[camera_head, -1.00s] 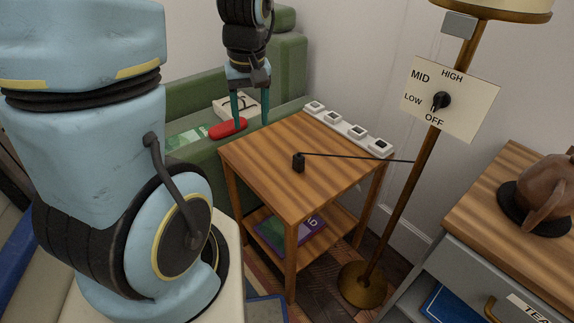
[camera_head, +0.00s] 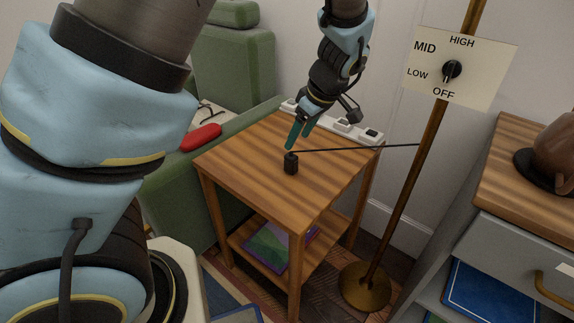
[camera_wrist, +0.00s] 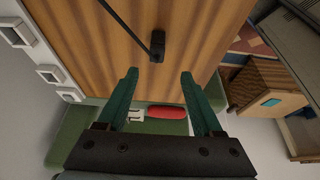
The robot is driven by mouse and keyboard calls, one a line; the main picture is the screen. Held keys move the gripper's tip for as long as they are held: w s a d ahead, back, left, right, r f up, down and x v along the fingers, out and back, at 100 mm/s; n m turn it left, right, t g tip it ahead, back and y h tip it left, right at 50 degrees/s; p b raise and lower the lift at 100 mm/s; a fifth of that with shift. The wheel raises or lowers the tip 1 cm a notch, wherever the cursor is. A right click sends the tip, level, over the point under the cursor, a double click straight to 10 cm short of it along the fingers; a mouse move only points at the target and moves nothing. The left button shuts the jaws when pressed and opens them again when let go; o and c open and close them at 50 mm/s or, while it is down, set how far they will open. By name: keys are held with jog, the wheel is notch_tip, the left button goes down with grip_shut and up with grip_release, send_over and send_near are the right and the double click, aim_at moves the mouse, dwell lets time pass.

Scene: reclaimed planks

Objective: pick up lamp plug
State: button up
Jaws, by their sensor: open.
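The lamp plug (camera_head: 291,163) is a small black block standing on the wooden side table (camera_head: 243,158). A thin dark cord (camera_head: 350,149) runs from it to the floor lamp (camera_head: 428,146). My gripper (camera_head: 298,136) is just above and behind the plug in the head view, with its teal fingers pointing down. In the wrist view my gripper (camera_wrist: 160,78) is open and empty, and the plug (camera_wrist: 157,46) shows beyond the fingertips, roughly centred between them. No contact with the plug shows.
A white power strip (camera_head: 343,126) runs along the table's back edge. A red object (camera_head: 200,137) lies on the green armchair (camera_head: 233,80) at left. The lamp's switch plate (camera_head: 459,68) stands right of my arm. A drawer cabinet (camera_head: 487,197) is at right. The tabletop around the plug is clear.

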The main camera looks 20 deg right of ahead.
aim_at(291, 155)
jog(key=x, duration=0.3)
jog(key=shift+f, duration=0.25)
jog(key=shift+d+x, duration=0.15)
jog(key=shift+x, duration=1.2)
jog(key=shift+d+x, duration=0.15)
jog(key=shift+x, duration=1.25)
grip_shut()
